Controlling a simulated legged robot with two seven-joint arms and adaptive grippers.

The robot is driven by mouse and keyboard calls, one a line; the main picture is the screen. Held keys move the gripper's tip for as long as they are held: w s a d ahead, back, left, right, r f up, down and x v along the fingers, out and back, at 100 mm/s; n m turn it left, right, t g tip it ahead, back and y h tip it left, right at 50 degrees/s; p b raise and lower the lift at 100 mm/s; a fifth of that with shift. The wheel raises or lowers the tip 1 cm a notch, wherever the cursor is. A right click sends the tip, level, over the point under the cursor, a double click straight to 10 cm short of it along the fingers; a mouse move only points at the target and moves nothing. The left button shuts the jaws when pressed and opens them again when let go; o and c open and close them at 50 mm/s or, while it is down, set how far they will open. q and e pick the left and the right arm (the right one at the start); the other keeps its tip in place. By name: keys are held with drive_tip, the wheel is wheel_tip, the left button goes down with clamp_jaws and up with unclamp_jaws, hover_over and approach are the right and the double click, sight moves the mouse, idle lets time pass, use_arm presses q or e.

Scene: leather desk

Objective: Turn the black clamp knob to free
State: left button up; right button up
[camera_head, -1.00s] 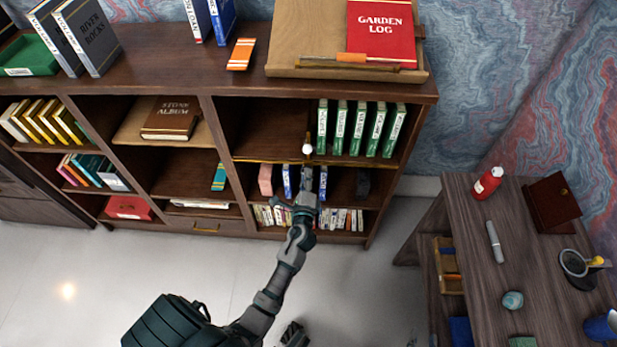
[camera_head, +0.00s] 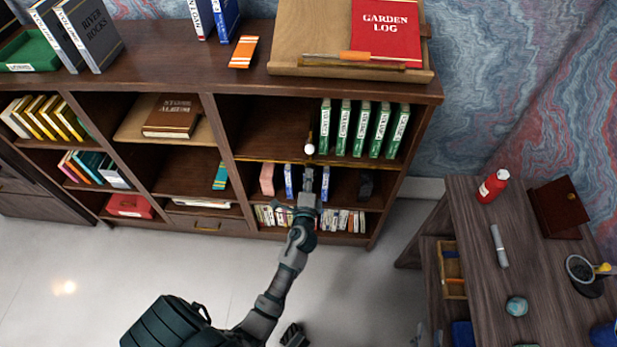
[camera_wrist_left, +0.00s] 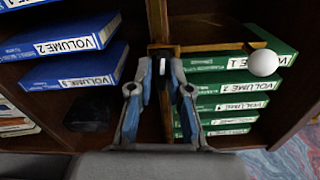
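My left gripper (camera_head: 308,182) reaches up to the shelf bay at the right, just below the brass bar (camera_head: 275,161) along the shelf edge. In the left wrist view its two fingers (camera_wrist_left: 161,66) stand apart, on either side of a small dark part (camera_wrist_left: 162,67) at the brass bar. This may be the black clamp knob; its outline is mostly hidden, and I cannot tell whether the fingers touch it. A white ball (camera_head: 309,149) on a short brass arm sits just above the gripper; it also shows in the left wrist view (camera_wrist_left: 263,62).
Green volumes (camera_head: 363,130) stand on the shelf above, right of the ball. Blue volumes (camera_wrist_left: 75,78) stand on the shelf below, close to the fingers. A desk with a red bottle (camera_head: 492,186) is at the right. The floor in front of the bookcase is clear.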

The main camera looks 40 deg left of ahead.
use_arm(q)
drive_tip(key=shift+o, duration=1.2)
drive_tip(key=v, duration=1.2)
drive_tip(key=shift+f, duration=0.1)
